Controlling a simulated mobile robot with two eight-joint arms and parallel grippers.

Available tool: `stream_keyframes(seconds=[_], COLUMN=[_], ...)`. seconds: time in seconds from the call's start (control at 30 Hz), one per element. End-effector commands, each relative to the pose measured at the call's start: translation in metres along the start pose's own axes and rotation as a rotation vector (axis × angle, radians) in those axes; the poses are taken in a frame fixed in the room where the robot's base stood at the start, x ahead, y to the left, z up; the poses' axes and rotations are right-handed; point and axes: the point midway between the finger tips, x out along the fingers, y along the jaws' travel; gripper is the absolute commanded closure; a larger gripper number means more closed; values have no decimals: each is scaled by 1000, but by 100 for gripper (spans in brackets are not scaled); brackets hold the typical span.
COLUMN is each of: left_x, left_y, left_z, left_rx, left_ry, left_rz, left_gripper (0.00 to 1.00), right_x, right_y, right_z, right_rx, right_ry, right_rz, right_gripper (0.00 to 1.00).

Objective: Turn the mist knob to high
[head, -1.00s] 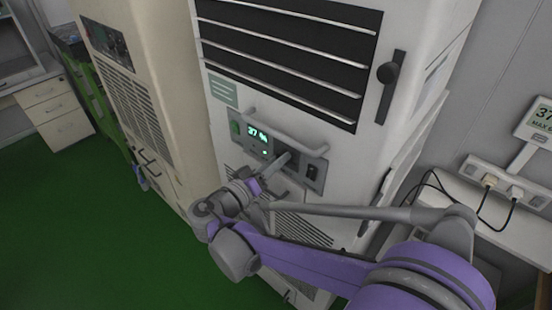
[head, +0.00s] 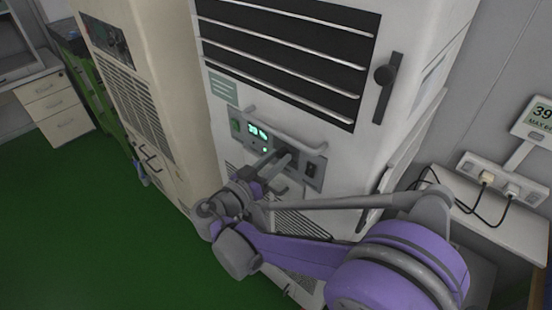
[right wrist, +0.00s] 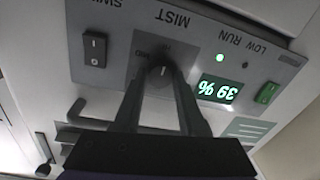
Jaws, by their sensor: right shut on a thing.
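In the right wrist view the dark round mist knob (right wrist: 161,75) sits on a grey control panel (right wrist: 125,75), under the word MIST, which shows upside down. A pale mark shows on the knob; small lettering around it is too blurred to read surely. My right gripper (right wrist: 161,82) is shut on the knob, one finger on each side. In the head view my right gripper (head: 276,158) reaches the panel (head: 309,152) on the white cabinet, and its fingers mostly hide the knob. My left gripper is not in view.
A bar handle (head: 290,128) runs above the panel. A black rocker switch (right wrist: 95,49) and a green switch (right wrist: 267,93) flank the knob and display. Green floor (head: 110,230) is clear at left.

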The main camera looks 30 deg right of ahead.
Motion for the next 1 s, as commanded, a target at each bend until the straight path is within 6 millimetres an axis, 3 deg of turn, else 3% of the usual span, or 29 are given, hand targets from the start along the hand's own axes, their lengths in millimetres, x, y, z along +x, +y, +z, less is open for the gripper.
stream_keyframes(seconds=[0.3,0.33,0.5,0.83,1.0], left_x=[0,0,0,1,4], left_y=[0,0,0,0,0], left_z=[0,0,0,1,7], left_rx=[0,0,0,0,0], left_ry=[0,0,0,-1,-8], left_rz=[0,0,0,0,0], left_gripper=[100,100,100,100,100], right_x=[0,0,0,-4,-29], right_y=[0,0,0,0,-1], right_z=[0,0,0,0,2], right_rx=[2,2,1,0,-1], right_ry=[0,0,0,0,0], right_rz=[-1,-1,-1,-2,-6], right_gripper=[100,56,30,30,30])
